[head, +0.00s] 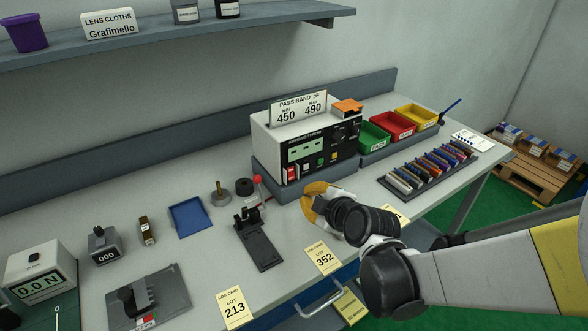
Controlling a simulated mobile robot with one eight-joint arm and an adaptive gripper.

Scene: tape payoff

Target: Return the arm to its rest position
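My arm reaches in from the right edge over the front of the bench (215,255). My gripper (308,203), with orange-yellow fingers, is at the arm's end, in front of the white tester (300,130) and its grey base. The fingers point left, and their tips are seen at an angle that does not show clearly whether they are apart. No object can be made out between them. The wrist hides part of the bench front and part of a yellow card.
A black fixture with a red-knobbed lever (258,235) stands left of my gripper. A rack of coloured strips (432,167) and green, red and yellow bins (392,125) are to the right. A drawer handle (320,303) juts out below.

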